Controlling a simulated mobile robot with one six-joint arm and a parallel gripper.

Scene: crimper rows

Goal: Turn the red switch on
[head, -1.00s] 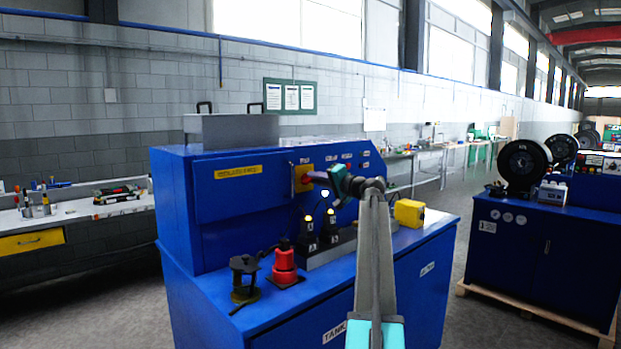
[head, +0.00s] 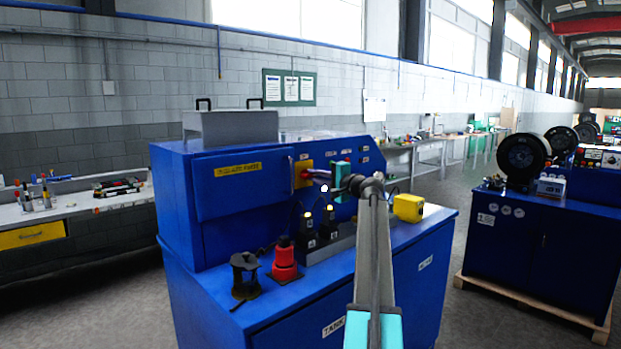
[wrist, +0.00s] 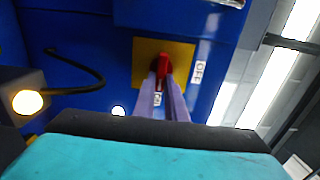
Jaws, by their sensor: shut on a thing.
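The red switch (wrist: 162,63) is a red handle on a square yellow plate (wrist: 145,52) on the blue panel in the wrist view. The handle points mostly down in that picture, slightly slanted. A label reading OFF is to the right of the plate, and a small label shows between my fingers, too small to read surely. My gripper (wrist: 164,82) is shut on the handle, one pale finger on each side. In the head view my gripper (head: 312,174) reaches left to the yellow plate (head: 304,166) and hides much of the switch.
The blue machine (head: 230,187) carries a red device (head: 284,263), a black device (head: 244,275) and a yellow box (head: 408,208) on its ledge. Black parts with glowing lamps stand below the switch. A black cable (wrist: 90,70) is beside it.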

